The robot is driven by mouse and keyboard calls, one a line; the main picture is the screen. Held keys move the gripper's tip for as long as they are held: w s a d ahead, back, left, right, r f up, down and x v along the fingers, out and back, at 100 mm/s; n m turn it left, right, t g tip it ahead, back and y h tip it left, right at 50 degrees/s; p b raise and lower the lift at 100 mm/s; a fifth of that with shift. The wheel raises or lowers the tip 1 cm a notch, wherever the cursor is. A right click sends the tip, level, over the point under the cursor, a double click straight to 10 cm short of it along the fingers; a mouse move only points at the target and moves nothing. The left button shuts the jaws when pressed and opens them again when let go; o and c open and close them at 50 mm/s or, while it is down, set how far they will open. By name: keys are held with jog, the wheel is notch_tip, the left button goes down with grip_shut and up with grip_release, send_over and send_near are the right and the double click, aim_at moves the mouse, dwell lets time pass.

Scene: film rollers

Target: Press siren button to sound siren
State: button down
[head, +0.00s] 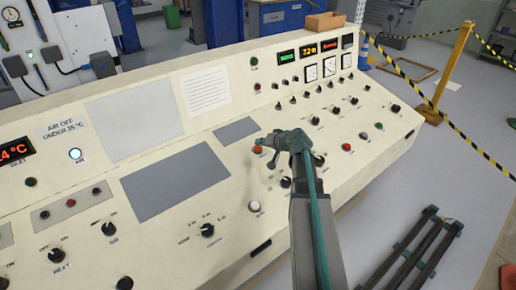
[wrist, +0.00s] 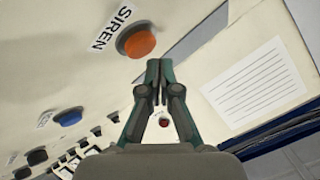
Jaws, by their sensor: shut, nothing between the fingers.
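The siren button (wrist: 138,41) is a round orange button on the cream panel, beside a label reading SIREN (wrist: 110,28) in the wrist view. In the head view an orange-red button (head: 258,150), likely the same one, shows on the sloped desk just beside my gripper (head: 267,150). In the wrist view my gripper (wrist: 159,68) is shut and empty. Its fingertips appear just below and right of the orange button in the picture. I cannot tell how far they are from the panel, and I see no clear contact.
The cream console (head: 235,200) carries several knobs and buttons, with a white button (head: 254,206) nearer the front and a red one (head: 347,147) to the right. Displays and gauges (head: 310,72) stand behind. A yellow post (head: 450,70) with striped tape is at the right.

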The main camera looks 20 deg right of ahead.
jog(key=r+p, duration=0.1)
jog(key=r, duration=0.1)
jog(key=s+r, duration=0.1)
jog(key=r, duration=0.2)
jog(key=shift+s+d+p, duration=0.1)
jog(key=shift+p, duration=0.3)
jog(key=shift+f, duration=0.1)
dwell(0.6)
